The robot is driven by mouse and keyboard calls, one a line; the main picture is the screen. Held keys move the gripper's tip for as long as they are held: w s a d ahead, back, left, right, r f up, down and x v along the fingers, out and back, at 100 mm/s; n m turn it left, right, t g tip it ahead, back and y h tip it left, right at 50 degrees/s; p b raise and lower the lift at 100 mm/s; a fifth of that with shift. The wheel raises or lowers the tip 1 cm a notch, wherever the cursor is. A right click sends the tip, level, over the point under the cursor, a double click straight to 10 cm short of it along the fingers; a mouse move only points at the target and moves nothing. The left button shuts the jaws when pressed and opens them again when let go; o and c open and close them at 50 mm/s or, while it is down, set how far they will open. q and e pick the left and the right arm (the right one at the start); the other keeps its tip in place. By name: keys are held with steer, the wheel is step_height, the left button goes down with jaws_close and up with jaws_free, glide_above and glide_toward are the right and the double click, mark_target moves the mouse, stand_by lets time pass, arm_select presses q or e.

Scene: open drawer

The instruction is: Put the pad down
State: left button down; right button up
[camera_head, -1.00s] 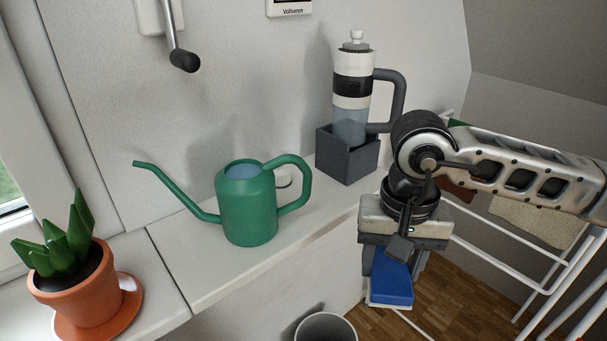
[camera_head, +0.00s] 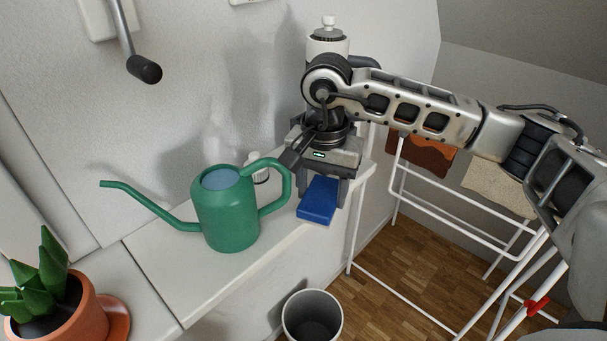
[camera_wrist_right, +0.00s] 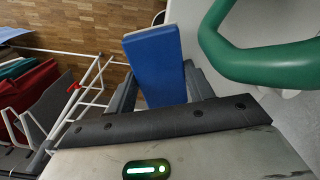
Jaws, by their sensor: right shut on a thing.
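The blue pad (camera_head: 318,200), with a pale underside edge, is held in my right gripper (camera_head: 327,190), which points down over the front edge of the white ledge (camera_head: 172,283). In the right wrist view the pad (camera_wrist_right: 155,62) shows between the fingers (camera_wrist_right: 160,85). I cannot tell whether the pad touches the ledge. The green watering can (camera_head: 226,215) stands just left of the gripper, its handle close by; the handle also shows in the right wrist view (camera_wrist_right: 262,62). My left gripper is not in view.
A potted plant (camera_head: 62,305) is at the lower left. A bin (camera_head: 312,318) stands on the floor below. A white drying rack (camera_head: 450,234) with cloths is at the right.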

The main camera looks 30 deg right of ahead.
steer(key=w, duration=0.1)
steer(key=w+a, duration=0.1)
steer(key=w+p, duration=0.1)
steer(key=w, duration=0.1)
steer(key=shift+a+r, duration=0.1)
steer(key=shift+a, duration=0.15)
steer(key=shift+p, duration=0.4)
steer(key=shift+f+b, duration=0.4)
steer(key=shift+f, duration=0.25)
steer(key=o, duration=0.9)
steer(key=shift+r, duration=0.1)
steer(key=shift+r+p, duration=0.15)
steer(key=shift+p, duration=0.15)
step_height(320, 180, up, 12)
steer(key=shift+r+b, duration=0.1)
steer(key=shift+b, duration=0.75)
steer(key=shift+s, duration=0.1)
